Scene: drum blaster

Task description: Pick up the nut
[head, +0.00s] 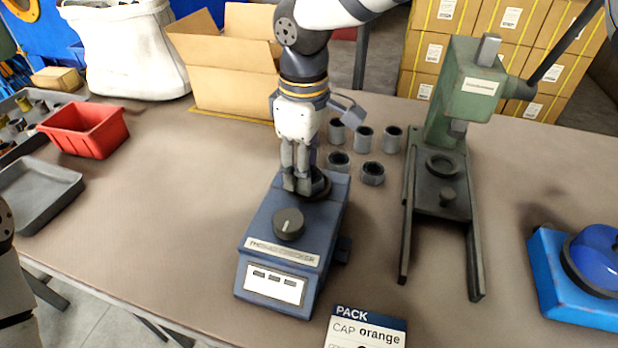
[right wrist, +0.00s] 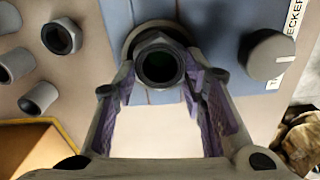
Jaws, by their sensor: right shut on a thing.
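My right gripper (head: 296,188) points down over the back of the blue thread checker (head: 255,240). In the right wrist view its two purple-padded fingers (right wrist: 165,95) are closed on the sides of a dark hex nut (right wrist: 160,64) with a round hole. The nut sits over a dark round seat (right wrist: 135,38) on the checker; whether it touches the seat I cannot tell. In the head view the fingers mostly hide the nut. Only a piece of my left arm shows at the left edge; its gripper is out of view.
Several grey cylindrical parts (head: 363,136) stand behind the checker. A green press (head: 458,110) stands to the right, with a blue device (head: 575,285) beyond it. A red bin (head: 88,130) and grey tray (head: 38,195) lie at left. An open cardboard box (head: 225,75) is behind. The left-middle table is clear.

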